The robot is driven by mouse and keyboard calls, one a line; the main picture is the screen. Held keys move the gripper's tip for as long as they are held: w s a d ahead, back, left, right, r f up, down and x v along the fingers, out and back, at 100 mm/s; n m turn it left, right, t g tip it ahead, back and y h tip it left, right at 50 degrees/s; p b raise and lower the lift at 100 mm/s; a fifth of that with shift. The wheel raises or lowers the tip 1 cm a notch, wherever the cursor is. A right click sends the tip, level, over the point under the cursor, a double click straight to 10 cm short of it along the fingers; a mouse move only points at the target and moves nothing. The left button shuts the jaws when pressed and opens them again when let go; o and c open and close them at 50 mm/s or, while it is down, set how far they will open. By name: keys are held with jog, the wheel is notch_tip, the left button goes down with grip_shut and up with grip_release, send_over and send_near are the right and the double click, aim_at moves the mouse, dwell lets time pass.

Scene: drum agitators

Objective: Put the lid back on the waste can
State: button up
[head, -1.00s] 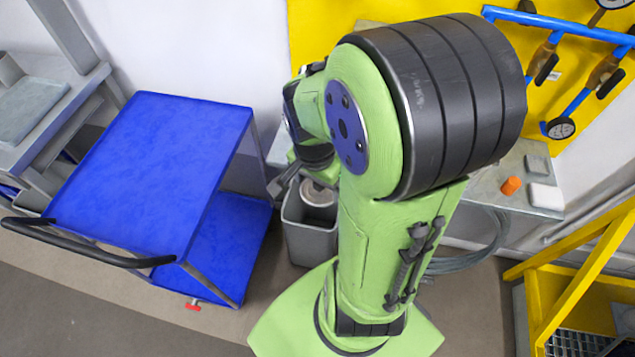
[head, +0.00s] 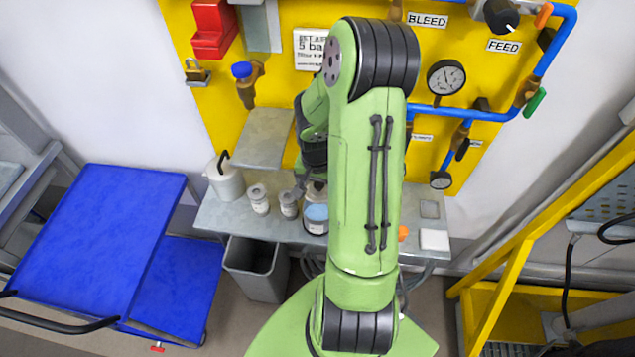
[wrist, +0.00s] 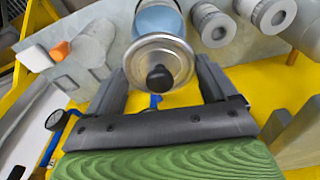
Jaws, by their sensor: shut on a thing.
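My gripper (wrist: 160,85) is shut on a round silver lid (wrist: 140,52) with a black knob, its fingers on both sides of the rim. In the head view the gripper (head: 308,186) is partly hidden by my arm, over the workbench. A can with a blue top or filling (head: 316,213) stands on the bench just in front of the lid. It also shows in the wrist view (wrist: 158,20), partly covered by the lid. The lid looks offset from this can; contact is not clear. I cannot read which container is the waste can.
Two small jars (head: 259,199) (head: 289,204) and a white container (head: 225,180) stand left on the bench (head: 218,215). An open grey bin (head: 256,268) stands below, dark inside. The yellow panel (head: 285,90) with gauges and blue pipes is behind. A blue cart (head: 105,235) is left.

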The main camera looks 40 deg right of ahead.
jog(key=shift+a+f+b, duration=0.15)
jog(key=shift+f+b, duration=0.15)
jog(key=shift+f, duration=0.2)
notch_tip(320, 180, down, 5)
jog(key=b, duration=0.4)
jog(key=shift+f+b, duration=0.3)
jog(key=shift+r, duration=0.15)
jog(key=shift+f+b, duration=0.25)
jog(key=shift+b, duration=0.3)
dwell(1.0)
dwell(0.4)
jog(key=o, duration=0.8)
